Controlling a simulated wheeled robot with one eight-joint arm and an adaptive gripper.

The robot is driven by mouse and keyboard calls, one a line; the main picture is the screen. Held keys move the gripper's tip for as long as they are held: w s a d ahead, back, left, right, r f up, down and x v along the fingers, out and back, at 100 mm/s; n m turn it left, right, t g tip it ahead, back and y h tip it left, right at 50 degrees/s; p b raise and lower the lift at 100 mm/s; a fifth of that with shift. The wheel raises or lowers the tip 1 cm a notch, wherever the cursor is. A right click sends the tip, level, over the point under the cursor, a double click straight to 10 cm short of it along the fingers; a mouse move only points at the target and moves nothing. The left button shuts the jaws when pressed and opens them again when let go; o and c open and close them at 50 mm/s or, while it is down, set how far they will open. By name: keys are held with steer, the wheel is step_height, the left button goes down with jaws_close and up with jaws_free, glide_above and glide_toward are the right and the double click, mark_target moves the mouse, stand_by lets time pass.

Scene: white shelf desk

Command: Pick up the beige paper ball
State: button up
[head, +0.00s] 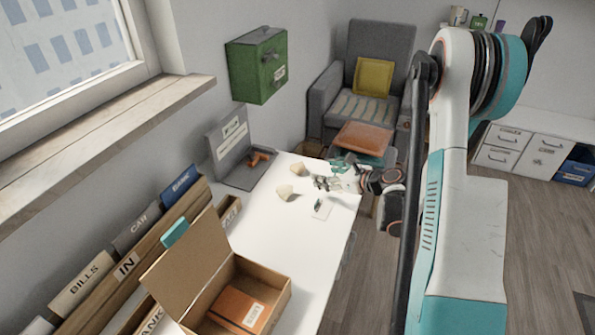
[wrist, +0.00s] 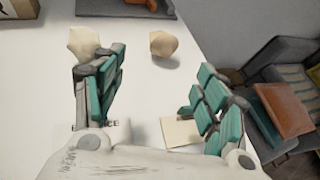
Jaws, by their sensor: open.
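Two crumpled paper balls lie on the white desk. One beige ball (head: 298,169) is on the far side, and it shows tan in the wrist view (wrist: 163,44), beyond the gap between the fingers. The other, a paler cream-beige ball (head: 285,192), is nearer; in the wrist view it shows at the left (wrist: 84,43), partly behind the left finger. My gripper (head: 322,178) is over the desk just right of both balls. In the wrist view my gripper (wrist: 163,70) has its teal-padded fingers spread, with nothing held between them.
A small paper note (head: 322,208) lies on the desk near the gripper. A grey tray (head: 237,179) with an orange object stands behind the balls. An open cardboard box (head: 275,295) and a file organizer (head: 130,270) fill the near left. A grey armchair (head: 375,50) stands beyond.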

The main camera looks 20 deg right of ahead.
mark_target(302, 168)
steer(key=shift+d+f, duration=0.2)
steer(key=shift+f, duration=0.15)
steer(key=shift+w+a+f+m, duration=0.1)
steer(key=shift+w+f+m, duration=0.05)
steer(key=shift+w+m, duration=0.2)
steer(key=x, duration=0.7)
steer(key=shift+p, duration=0.4)
steer(key=shift+r+b+x, duration=0.15)
steer(key=shift+b+x, duration=0.45)
steer(key=shift+x, duration=0.9)
steer(key=shift+r+b+x, duration=0.15)
steer(key=shift+b+x, duration=0.45)
steer(key=shift+x, duration=0.85)
steer(key=shift+w+r, duration=0.1)
steer(key=shift+w, duration=0.05)
steer(key=c, duration=0.9)
